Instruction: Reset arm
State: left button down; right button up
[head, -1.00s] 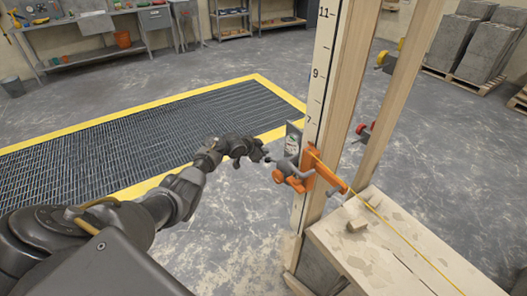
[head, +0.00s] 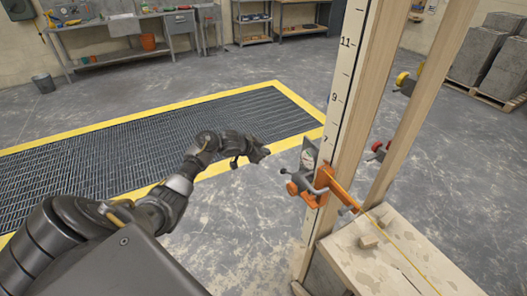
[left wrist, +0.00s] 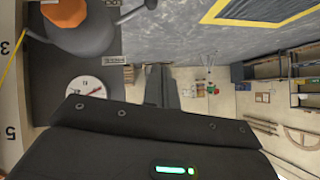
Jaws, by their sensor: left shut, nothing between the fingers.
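My left arm comes in from the left in the head view, bent at the elbow. Its gripper (head: 264,153) is shut and empty, in the air just left of the orange clamp (head: 318,188) on the measuring post, with a small gap between them. The clamp has a grey handle and a plate with a round dial (head: 308,157). The dial (left wrist: 87,90) and an orange knob (left wrist: 65,12) show close at the upper left. My right gripper is not in view.
The numbered post (head: 343,95) and a second wooden upright (head: 415,110) stand at the right. A stone-topped block (head: 390,262) with a yellow line over it is at lower right. The yellow-edged floor grate (head: 110,150) lies left; workbenches stand behind.

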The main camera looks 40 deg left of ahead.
pick_arm(q)
jog(key=shift+s+a+r, duration=0.1)
jog(key=shift+s+r, duration=0.1)
jog(key=shift+s, duration=0.1)
dwell(0.4)
